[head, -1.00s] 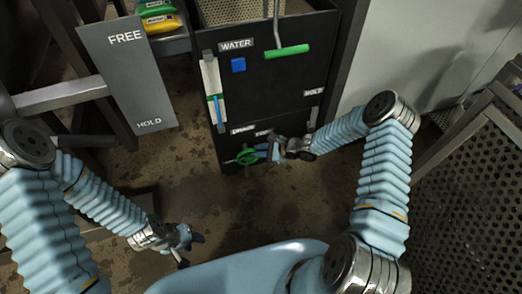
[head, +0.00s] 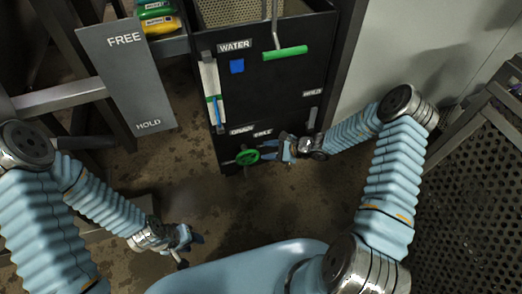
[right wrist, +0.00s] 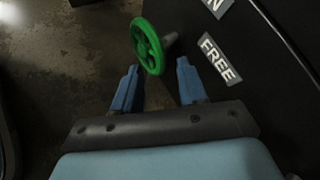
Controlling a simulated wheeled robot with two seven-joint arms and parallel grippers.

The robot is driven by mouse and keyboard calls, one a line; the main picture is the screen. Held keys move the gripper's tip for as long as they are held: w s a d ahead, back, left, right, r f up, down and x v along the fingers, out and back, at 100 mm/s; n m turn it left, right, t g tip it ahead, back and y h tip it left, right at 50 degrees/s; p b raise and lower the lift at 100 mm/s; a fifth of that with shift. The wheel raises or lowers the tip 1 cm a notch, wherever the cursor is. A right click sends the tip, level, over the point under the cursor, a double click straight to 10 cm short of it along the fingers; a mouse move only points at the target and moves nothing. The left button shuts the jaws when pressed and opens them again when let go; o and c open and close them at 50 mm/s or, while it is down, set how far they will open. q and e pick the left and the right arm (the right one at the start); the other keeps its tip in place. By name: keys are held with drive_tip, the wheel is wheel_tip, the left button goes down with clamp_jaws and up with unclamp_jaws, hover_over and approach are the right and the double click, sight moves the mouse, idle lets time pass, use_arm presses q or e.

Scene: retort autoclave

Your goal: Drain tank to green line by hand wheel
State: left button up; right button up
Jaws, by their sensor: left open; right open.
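The green hand wheel (head: 247,157) sits low on the black tank front, by the DRAIN label (head: 241,130). My right gripper (head: 284,148) is open and empty just to the right of the wheel. In the right wrist view the wheel (right wrist: 147,46) is ahead of the two spread blue fingers (right wrist: 158,82), not held. The level gauge (head: 211,92) on the tank's left side shows a blue column and a green mark; the exact level is too small to read. My left gripper (head: 184,243) is open and empty over the floor, far from the tank.
A grey FREE/HOLD plate (head: 127,75) stands left. A perforated metal panel (head: 470,190) is at right. The floor before the tank is clear.

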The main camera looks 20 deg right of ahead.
drive_tip(key=v, duration=0.9)
drive_tip(key=shift+r, duration=0.1)
drive_tip(key=s+a+f+n+g+h, duration=0.2)
drive_tip(key=s+a+f+n+g, duration=0.1)
drive_tip(key=s+a+n, duration=0.4)
drive_tip(key=s+a+f+n+g+h, duration=0.2)
drive_tip(key=s+a+n, duration=0.6)
drive_tip(key=s+n, duration=0.4)
drive_tip(key=shift+s+f+g+h+p, duration=0.45)
drive_tip(key=shift+s+f+g, duration=0.1)
drive_tip(key=shift+f+g, duration=0.25)
drive_tip(key=shift+w+a, duration=0.1)
